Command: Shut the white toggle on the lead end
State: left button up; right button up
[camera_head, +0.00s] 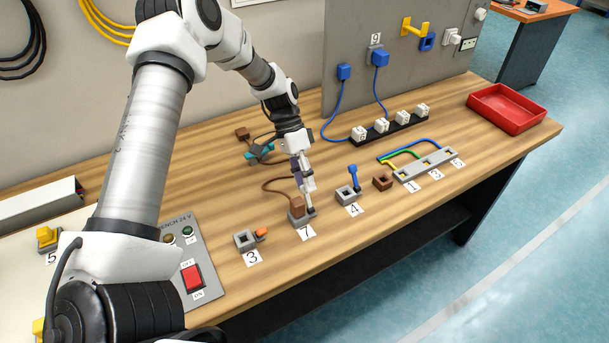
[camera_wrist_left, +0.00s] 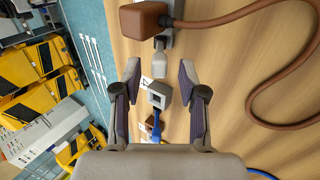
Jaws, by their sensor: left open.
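The lead end is a brown plug (camera_head: 297,205) on a grey base (camera_head: 292,220) by the label 7, with a brown cable. The brown plug (camera_wrist_left: 143,18) also shows at the top of the left wrist view. A whitish toggle (camera_wrist_left: 160,62) sticks out from the base's near end, between my fingertips in the picture and apart from both. My left gripper (camera_head: 306,186) is open and empty, pointing down above the label 7 station. It also shows in the left wrist view (camera_wrist_left: 160,76). In the head view my fingers partly cover the toggle. My right gripper is not in view.
Grey sockets 4 (camera_head: 346,196) and 3 (camera_head: 244,240) stand on either side; socket 4 has a blue lever. A brown block (camera_head: 382,182) and grey strip (camera_head: 428,166) lie farther right. A switch panel (camera_head: 180,262) is at left. The table's front edge is close.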

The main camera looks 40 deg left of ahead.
pick_arm(q)
jog(key=v, duration=1.1)
jog(key=shift+a+r, duration=0.2)
jog(key=shift+r, duration=0.05)
